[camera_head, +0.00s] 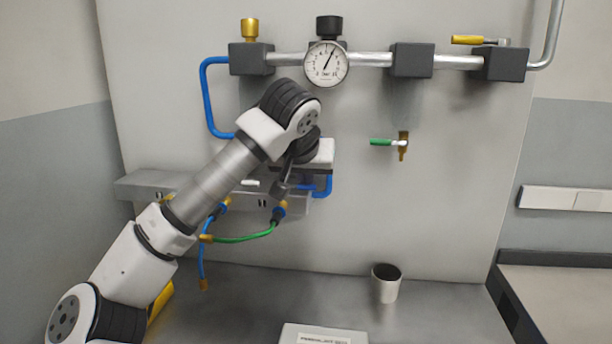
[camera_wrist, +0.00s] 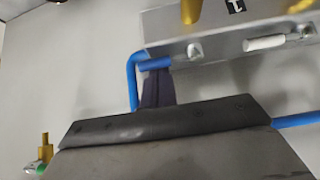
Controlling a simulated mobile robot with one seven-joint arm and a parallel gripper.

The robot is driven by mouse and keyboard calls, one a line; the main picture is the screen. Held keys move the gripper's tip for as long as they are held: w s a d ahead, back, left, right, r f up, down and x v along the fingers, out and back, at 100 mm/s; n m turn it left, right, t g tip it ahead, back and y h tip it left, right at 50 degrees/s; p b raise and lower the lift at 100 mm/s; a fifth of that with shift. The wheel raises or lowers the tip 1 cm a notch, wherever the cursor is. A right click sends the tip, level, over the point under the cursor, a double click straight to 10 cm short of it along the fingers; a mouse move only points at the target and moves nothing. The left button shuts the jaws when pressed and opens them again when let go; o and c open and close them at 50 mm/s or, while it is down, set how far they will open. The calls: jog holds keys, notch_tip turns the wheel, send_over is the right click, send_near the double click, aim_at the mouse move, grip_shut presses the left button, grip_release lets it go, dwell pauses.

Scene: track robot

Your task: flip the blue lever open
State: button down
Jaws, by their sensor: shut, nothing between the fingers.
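A short blue bar (camera_head: 305,184), which may be the blue lever, shows beside my gripper at the right end of the grey wall ledge. In the wrist view a thick blue piece (camera_wrist: 156,63) lies against the ledge, where a thin blue tube bends; I cannot clearly separate lever from tube. My gripper (camera_head: 279,189) is shut and empty, pointing down in front of the ledge. Its dark fingertips (camera_wrist: 156,88) appear just short of the blue piece in the wrist view; contact cannot be told. My wrist hides part of the valve area.
The grey ledge (camera_head: 135,185) carries blue and green hoses (camera_head: 245,238) below. A pipe with a gauge (camera_head: 327,64) runs above. A green-handled valve (camera_head: 382,142) sits to the right. A cup (camera_head: 386,283) stands on the bench. The wall right of my gripper is mostly free.

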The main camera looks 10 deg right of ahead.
aim_at(300, 188)
jog(key=shift+s+a, duration=0.25)
jog(key=shift+s, duration=0.1)
dwell(0.3)
jog(key=shift+s+a, duration=0.6)
jog(key=shift+s+a+m+g+h+p, duration=0.15)
jog(key=shift+a+m+g+h+p, duration=0.2)
jog(key=shift+m, duration=0.35)
jog(key=shift+s+a, duration=0.2)
jog(key=shift+a, duration=0.2)
jog(key=shift+s, duration=0.1)
jog(key=shift+s+a, duration=0.25)
jog(key=shift+s, duration=0.4)
jog(key=shift+r, duration=0.1)
